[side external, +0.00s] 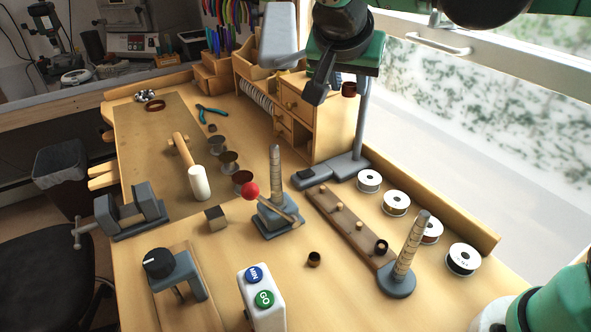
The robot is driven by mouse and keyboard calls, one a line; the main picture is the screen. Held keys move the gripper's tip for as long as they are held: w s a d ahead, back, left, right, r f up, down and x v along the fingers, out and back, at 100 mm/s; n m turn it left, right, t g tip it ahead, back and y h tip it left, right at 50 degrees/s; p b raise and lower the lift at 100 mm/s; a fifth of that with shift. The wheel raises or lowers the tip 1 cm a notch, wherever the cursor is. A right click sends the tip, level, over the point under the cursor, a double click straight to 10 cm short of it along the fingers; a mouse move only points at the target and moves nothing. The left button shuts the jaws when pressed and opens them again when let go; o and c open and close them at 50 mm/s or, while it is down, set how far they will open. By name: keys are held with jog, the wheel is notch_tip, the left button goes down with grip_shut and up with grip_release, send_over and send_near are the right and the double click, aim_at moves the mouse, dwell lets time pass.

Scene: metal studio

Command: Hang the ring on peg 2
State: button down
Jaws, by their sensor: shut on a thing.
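My gripper (332,86) is high at the top centre of the side external view, in front of the small wooden cabinet in the picture. One dark finger shows clearly; the other is mostly hidden. A small copper-brown ring (349,88) shows at the fingertips, and the gripper is shut on it, well above the bench. The brown peg strip (331,201) lies below, right of centre, with several short light pegs in a row. No peg numbers are legible. A dark ring (381,246) sits at the strip's near end. Another dark ring (313,259) lies loose on the bench.
A stepped-base ring mandrel (275,175) and a round-based mandrel (410,258) stand on either side of the strip. A red-headed mallet (250,190) leans at the first. Several white spools (396,203) line the right edge. A grey post (362,118) rises behind the strip.

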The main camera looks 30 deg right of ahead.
aim_at(340, 204)
jog(key=f, duration=2)
jog(key=shift+s+d, duration=0.3)
jog(key=shift+f, duration=0.25)
jog(key=shift+f, duration=0.35)
jog(key=shift+f, duration=0.4)
jog(key=c, duration=0.5)
grip_release()
jog(key=shift+r, duration=0.1)
jog(key=shift+v, duration=2.7)
